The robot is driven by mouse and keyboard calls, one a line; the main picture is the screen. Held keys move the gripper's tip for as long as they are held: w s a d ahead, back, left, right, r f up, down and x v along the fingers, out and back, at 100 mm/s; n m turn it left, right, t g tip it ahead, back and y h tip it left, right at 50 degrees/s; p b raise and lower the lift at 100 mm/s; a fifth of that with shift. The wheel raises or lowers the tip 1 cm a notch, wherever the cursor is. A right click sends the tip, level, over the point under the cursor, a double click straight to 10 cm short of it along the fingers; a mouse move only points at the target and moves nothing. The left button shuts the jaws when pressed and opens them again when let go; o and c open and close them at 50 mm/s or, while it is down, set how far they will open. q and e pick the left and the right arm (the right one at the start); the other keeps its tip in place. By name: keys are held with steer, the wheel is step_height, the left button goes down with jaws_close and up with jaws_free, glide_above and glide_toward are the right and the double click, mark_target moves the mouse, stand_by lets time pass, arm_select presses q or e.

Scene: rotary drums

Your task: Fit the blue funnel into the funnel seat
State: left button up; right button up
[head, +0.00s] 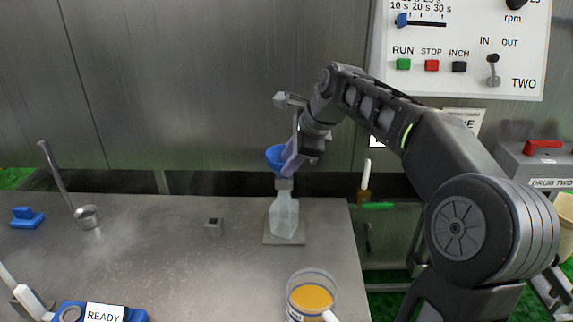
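The blue funnel (276,156) is at my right gripper (292,153), above the bottle, with its wide mouth up. The gripper looks shut on its right side; a lavender part there covers some of the funnel. A translucent bottle (284,217) stands upright on a square grey plate (270,240) near the table's back edge. A small grey piece (284,184) shows between funnel and bottle top. I cannot tell whether the funnel's spout touches it. My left gripper is not in view.
A jar of orange contents (310,297) stands at the table's front right. A metal ladle (87,216), a blue object (27,217) and a READY sign (105,313) are at left. A control panel (465,50) hangs at upper right. The middle-left table is clear.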

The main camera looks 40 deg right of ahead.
steer(key=v, duration=0.6)
steer(key=shift+f, duration=0.15)
stand_by(0.8)
